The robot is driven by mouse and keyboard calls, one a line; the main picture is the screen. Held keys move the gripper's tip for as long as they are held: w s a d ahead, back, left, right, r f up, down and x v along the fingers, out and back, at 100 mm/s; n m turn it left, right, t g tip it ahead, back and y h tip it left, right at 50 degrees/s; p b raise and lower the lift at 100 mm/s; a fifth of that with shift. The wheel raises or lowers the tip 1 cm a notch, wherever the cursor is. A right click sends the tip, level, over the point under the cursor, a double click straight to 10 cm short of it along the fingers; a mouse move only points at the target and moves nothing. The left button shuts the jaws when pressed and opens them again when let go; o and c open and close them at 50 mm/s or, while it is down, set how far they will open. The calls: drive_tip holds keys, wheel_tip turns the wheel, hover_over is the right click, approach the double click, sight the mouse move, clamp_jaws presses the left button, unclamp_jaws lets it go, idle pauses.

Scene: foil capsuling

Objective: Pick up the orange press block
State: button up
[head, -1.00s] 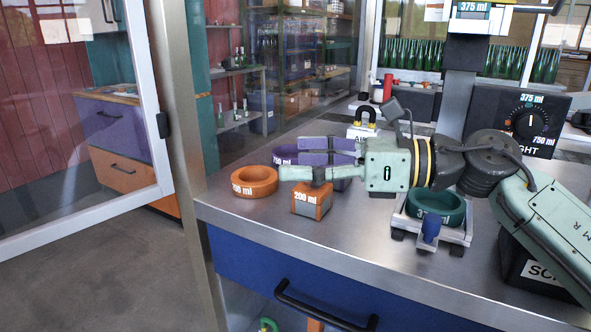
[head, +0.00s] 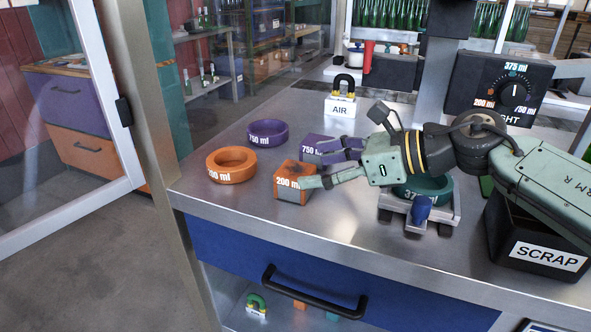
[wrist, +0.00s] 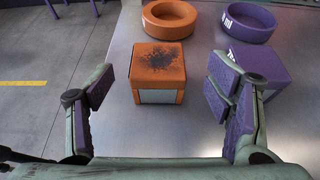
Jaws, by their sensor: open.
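The orange press block (head: 294,182), a cube with a white "200 ml" label and a dark patch on top, sits on the steel bench. It also shows in the wrist view (wrist: 157,70), ahead of my gripper and between the lines of its fingers. My gripper (head: 322,166) is open and empty, pointing left, just to the right of the block.
An orange 200 ml ring (head: 231,166) and a purple 750 ml ring (head: 267,133) lie behind the blocks. A green ring (head: 428,188) sits in a fixture under my arm. A SCRAP bin (head: 540,255) stands at right. The bench's front edge is near the orange block.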

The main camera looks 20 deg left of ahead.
sight(299, 170)
drive_tip(key=p+x, duration=0.1)
drive_tip(key=x, duration=0.2)
drive_tip(key=shift+s+a+f, duration=0.1)
drive_tip(key=shift+a+f, duration=0.15)
drive_tip(key=shift+a, duration=0.1)
drive_tip(key=shift+c, duration=0.5)
drive_tip(key=c, duration=1.2)
